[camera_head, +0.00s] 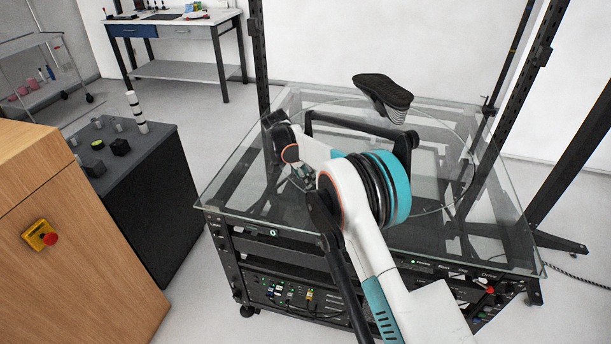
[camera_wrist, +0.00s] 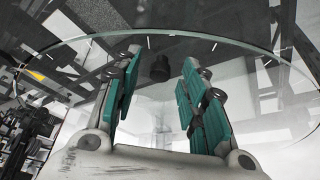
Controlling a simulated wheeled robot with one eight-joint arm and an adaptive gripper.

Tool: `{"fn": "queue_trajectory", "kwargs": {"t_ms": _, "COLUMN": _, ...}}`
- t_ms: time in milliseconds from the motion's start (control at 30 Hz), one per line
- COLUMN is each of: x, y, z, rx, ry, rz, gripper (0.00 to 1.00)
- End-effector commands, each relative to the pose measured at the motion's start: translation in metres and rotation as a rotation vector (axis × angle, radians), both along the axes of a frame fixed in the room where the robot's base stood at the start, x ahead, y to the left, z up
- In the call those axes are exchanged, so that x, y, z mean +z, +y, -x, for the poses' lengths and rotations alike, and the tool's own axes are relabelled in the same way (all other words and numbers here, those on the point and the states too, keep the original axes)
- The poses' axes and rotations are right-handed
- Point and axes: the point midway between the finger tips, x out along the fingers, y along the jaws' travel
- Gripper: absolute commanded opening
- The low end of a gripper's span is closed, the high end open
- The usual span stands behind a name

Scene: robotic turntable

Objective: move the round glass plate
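The round glass plate (camera_head: 450,140) is clear and lies flat at the top of the glass-topped rack (camera_head: 225,205). Its thin rim curves behind and to the right of my arm in the head view. In the wrist view the plate's rim (camera_wrist: 232,43) arcs across the upper part of the picture, close to my fingertips. My gripper (camera_wrist: 162,58) is open, with its teal-padded fingers apart and nothing clearly held between them. I cannot tell whether the fingers touch the glass. In the head view my arm hides part of the plate.
Black uprights (camera_head: 256,70) stand around the rack. A dark cabinet (camera_head: 150,190) with small items and a wooden block with a red button (camera_head: 50,238) stand left. A workbench (camera_head: 175,32) is at the back left.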

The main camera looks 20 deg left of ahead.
Motion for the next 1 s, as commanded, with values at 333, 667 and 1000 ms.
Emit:
{"fn": "queue_trajectory", "kwargs": {"t_ms": 333, "x": 0.035, "y": 0.011, "z": 0.011, "rx": 0.001, "ry": 0.0, "rz": 0.0, "gripper": 0.39}}
{"fn": "queue_trajectory", "kwargs": {"t_ms": 667, "x": 0.093, "y": 0.027, "z": 0.028, "rx": 0.001, "ry": 0.0, "rz": 0.0, "gripper": 0.39}}
{"fn": "queue_trajectory", "kwargs": {"t_ms": 1000, "x": 0.111, "y": 0.032, "z": 0.033, "rx": 0.0, "ry": 0.0, "rz": 0.0, "gripper": 0.39}}
